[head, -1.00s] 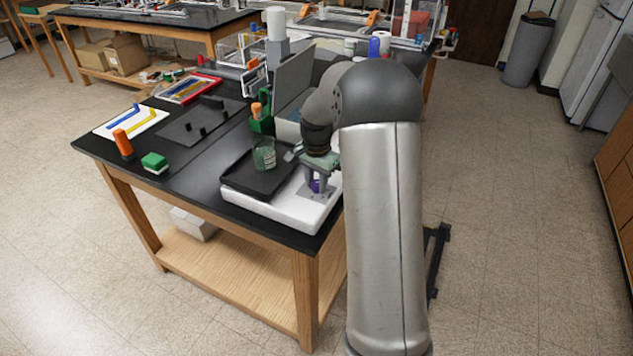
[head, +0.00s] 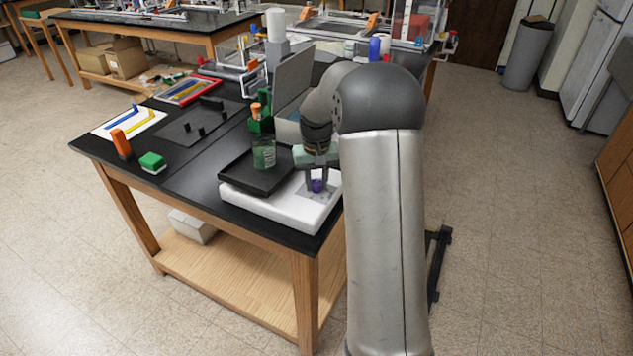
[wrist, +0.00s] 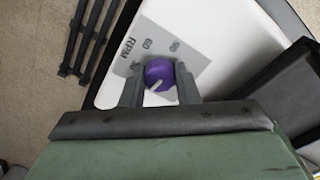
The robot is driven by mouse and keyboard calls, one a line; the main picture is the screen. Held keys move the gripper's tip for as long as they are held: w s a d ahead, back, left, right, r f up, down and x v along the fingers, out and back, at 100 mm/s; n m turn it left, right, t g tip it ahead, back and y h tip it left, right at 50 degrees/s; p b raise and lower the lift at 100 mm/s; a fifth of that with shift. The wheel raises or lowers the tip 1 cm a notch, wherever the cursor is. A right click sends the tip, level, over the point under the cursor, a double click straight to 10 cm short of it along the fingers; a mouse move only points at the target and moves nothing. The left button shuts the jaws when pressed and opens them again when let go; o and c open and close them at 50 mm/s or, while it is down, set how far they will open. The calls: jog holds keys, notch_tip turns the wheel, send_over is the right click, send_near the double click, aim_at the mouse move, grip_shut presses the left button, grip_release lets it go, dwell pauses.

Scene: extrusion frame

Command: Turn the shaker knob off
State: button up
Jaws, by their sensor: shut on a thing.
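The shaker (head: 292,212) is a white box with a black tray (head: 245,176) on top, at the front right corner of the black bench. A purple knob (head: 317,186) with a white pointer line sits on its grey dial plate, right of the tray. The knob also shows in the wrist view (wrist: 160,73), its pointer slanting toward the lower left. Dial marks with "RPM", "60" and "90" (wrist: 147,48) show above it; other marks are partly hidden. My gripper (head: 317,182) points down, its two fingers shut on the knob from either side. A glass beaker (head: 264,153) stands on the tray.
A green box with an orange-topped item (head: 260,117) and a grey upright panel (head: 292,80) stand behind the tray. A green block (head: 152,162) and an orange cylinder (head: 121,143) are at the bench's left. The bench front left of the shaker is clear.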

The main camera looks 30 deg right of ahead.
aim_at(316, 182)
jog(key=shift+r+n, duration=0.1)
jog(key=shift+n, duration=0.5)
jog(key=shift+w, duration=0.1)
jog(key=o, duration=1)
notch_tip(316, 182, up, 17)
jog(key=shift+r+b, duration=0.2)
jog(key=shift+b, duration=0.45)
